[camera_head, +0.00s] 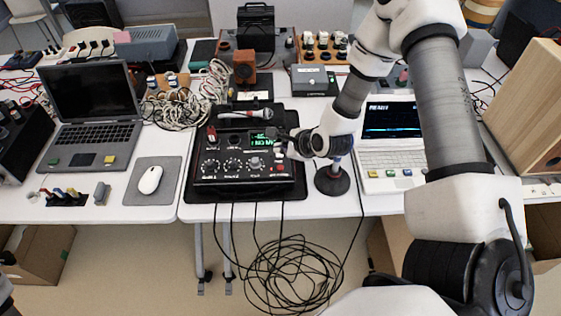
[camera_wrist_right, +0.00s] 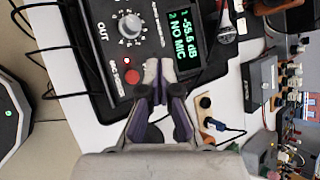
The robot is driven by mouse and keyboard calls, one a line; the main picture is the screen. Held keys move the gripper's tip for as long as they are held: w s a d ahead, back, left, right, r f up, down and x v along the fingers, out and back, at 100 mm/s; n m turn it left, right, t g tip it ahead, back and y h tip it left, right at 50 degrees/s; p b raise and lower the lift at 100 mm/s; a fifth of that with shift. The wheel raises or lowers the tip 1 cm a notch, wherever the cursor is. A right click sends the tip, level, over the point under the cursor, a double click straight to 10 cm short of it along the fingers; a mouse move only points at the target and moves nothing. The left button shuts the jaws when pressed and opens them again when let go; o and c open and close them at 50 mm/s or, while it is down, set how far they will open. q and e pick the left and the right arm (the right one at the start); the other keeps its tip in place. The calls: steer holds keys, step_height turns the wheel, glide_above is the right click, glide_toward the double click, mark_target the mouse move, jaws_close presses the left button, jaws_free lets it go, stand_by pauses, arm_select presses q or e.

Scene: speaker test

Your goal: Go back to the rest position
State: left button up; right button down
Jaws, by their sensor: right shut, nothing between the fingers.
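My right gripper (camera_head: 283,145) reaches in from the right side of the head view and is at the right part of a black audio box (camera_head: 243,180). In the right wrist view the gripper (camera_wrist_right: 158,72) is shut and empty, its fingertips just beside a red button (camera_wrist_right: 132,76) on that box. I cannot tell whether they touch it. The box has several knobs and a green display (camera_wrist_right: 190,35) reading "-55.5 dB" and "NO MIC". A small red light is lit near the button. My left gripper is not in view.
A microphone (camera_head: 246,114) lies behind the box. A dark round stand (camera_head: 332,180) is close by my right arm. Laptops stand left (camera_head: 95,105) and right (camera_head: 392,140), with a mouse (camera_head: 150,179) and coiled cables (camera_head: 195,95). A wooden speaker (camera_head: 525,105) stands far right. Cables hang off the front edge.

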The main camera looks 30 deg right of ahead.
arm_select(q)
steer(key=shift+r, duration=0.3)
arm_select(e)
steer(key=shift+r, duration=0.45)
steer(key=shift+f, duration=0.1)
steer(key=s+a+f+n+g+b, duration=0.1)
steer(key=s+a+f+n+g, duration=0.25)
steer(key=s+f, duration=0.4)
steer(key=s+a+f+n+g+b, duration=0.1)
steer(key=s+a+f+n+g, duration=0.2)
steer(key=s+f, duration=0.45)
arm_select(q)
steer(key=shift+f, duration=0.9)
arm_select(e)
steer(key=s+a+n+g+h, duration=0.1)
steer(key=s+a+n+g, duration=0.1)
steer(key=s+n, duration=1)
steer(key=n, duration=0.5)
steer(key=shift+s+f+h, duration=0.15)
steer(key=shift+s+h, duration=0.15)
steer(key=shift+g, duration=0.25)
